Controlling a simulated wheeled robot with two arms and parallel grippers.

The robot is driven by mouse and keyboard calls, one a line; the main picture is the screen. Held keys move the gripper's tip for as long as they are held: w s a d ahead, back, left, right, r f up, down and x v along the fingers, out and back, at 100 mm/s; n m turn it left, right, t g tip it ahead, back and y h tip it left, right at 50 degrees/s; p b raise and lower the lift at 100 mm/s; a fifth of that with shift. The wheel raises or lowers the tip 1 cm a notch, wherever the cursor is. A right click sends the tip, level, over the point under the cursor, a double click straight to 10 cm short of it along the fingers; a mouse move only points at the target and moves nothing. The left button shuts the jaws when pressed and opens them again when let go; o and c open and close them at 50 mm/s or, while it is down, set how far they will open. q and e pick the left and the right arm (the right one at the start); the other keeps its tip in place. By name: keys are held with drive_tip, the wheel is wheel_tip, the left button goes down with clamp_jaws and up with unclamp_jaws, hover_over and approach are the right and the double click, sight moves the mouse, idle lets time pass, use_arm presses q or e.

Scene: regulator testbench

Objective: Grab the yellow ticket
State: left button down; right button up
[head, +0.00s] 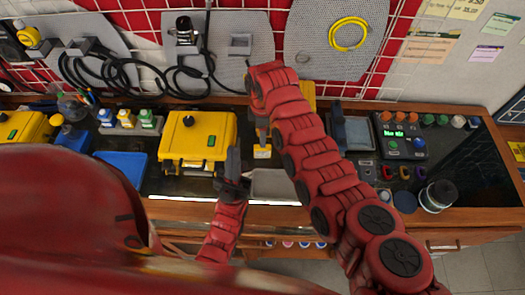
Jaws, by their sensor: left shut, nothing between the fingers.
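A pale yellow paper ticket (467,8) with print is on the wall at the top right, partly cut by the picture edge. A small yellow piece with dark marks (262,152) shows on the bench, just below my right gripper; I cannot tell if it is a ticket. My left gripper (234,163) is shut and empty, pointing up the picture over the bench, at the right of the yellow case. My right gripper (262,132) hangs at the end of the curved red arm; its fingers are small and partly hidden, so its opening is unclear.
A yellow case (197,138), a blue tray (123,167) and a grey tray (276,185) stand on the bench. A button box (401,137) and a dark spool (438,195) are at the right. Other notes (428,47) hang on the wall. My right arm crosses the middle.

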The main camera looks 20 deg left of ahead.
sight(262, 152)
wheel_tip(262, 152, down, 3)
drive_tip(key=shift+w+r+b, duration=0.1)
drive_tip(key=shift+b, duration=0.3)
drive_tip(key=shift+f, duration=0.3)
drive_tip(key=f+b, duration=0.1)
drive_tip(key=f, duration=0.1)
drive_tip(key=f+b, duration=0.1)
drive_tip(key=f, duration=0.2)
drive_tip(key=shift+s, duration=0.2)
drive_tip(key=shift+r, duration=0.1)
clamp_jaws()
